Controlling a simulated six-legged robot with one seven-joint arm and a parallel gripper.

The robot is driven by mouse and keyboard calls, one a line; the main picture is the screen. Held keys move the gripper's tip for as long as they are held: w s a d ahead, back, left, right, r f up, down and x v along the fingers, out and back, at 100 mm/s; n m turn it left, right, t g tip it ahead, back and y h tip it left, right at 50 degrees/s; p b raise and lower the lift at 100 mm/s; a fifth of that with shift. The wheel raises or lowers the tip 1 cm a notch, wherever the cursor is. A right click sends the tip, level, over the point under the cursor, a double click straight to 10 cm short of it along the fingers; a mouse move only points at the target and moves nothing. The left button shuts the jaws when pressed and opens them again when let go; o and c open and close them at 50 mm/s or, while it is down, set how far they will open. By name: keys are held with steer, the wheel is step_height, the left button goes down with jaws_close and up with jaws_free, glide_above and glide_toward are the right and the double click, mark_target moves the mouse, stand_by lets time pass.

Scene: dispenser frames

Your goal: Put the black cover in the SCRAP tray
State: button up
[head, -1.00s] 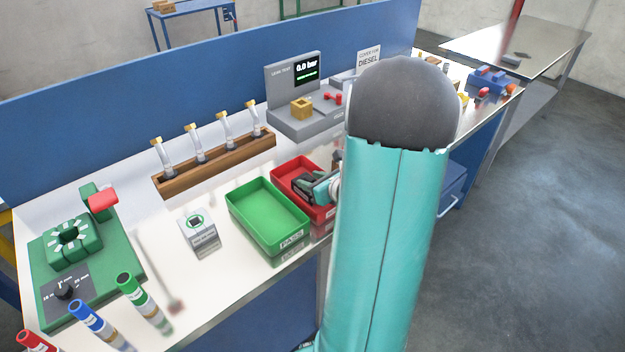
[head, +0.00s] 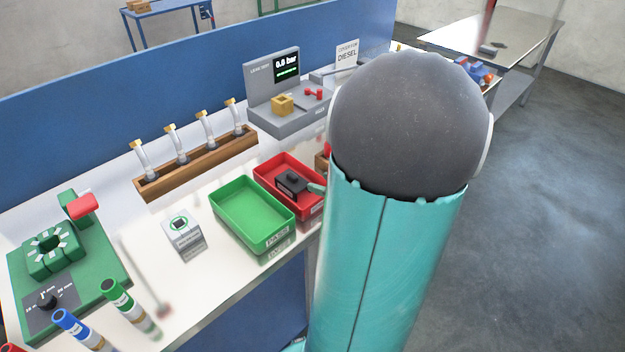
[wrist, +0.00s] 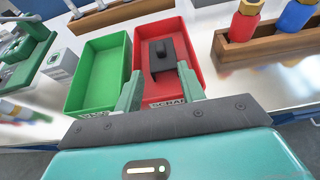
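The black cover (head: 293,182), a dark block with a raised part on top, lies inside the red SCRAP tray (head: 262,180). In the wrist view the black cover (wrist: 166,60) rests on the floor of the red tray (wrist: 190,62), clear of the walls. My gripper (wrist: 160,88) is open and empty, its two green fingers apart over the near edge of the tray. In the head view only a fingertip shows at the tray's right side; my arm hides the rest.
The green PASS tray (head: 222,210) stands empty, left of the red one. A wooden rack (head: 196,165) with several injectors is behind. The grey leak tester (head: 290,118) is at the back. A wooden rack (wrist: 262,38) with coloured pieces stands right of the red tray.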

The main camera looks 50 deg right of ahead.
steer(key=w+a+r+n+g+y, duration=0.2)
steer(key=a+r+n+g+y, duration=0.1)
steer(key=a+n, duration=0.8)
steer(key=w+a+r+n+g+y, duration=0.3)
steer(key=a+n, duration=0.5)
steer(key=a, duration=0.6)
steer(key=s+a+r+n+g+h, duration=0.1)
steer(key=s+a+r+n+h, duration=0.1)
steer(key=n, duration=0.7)
steer(key=s+a+r+n+g+h, duration=0.1)
steer(key=s+a+r+n+h, duration=0.1)
steer(key=a+n, duration=0.5)
steer(key=s+r+n, duration=0.1)
steer(key=s+n, duration=0.1)
steer(key=shift+s+r+h, duration=0.3)
steer(key=shift+s+r, duration=0.05)
steer(key=shift+r, duration=0.05)
steer(key=shift+d, duration=0.25)
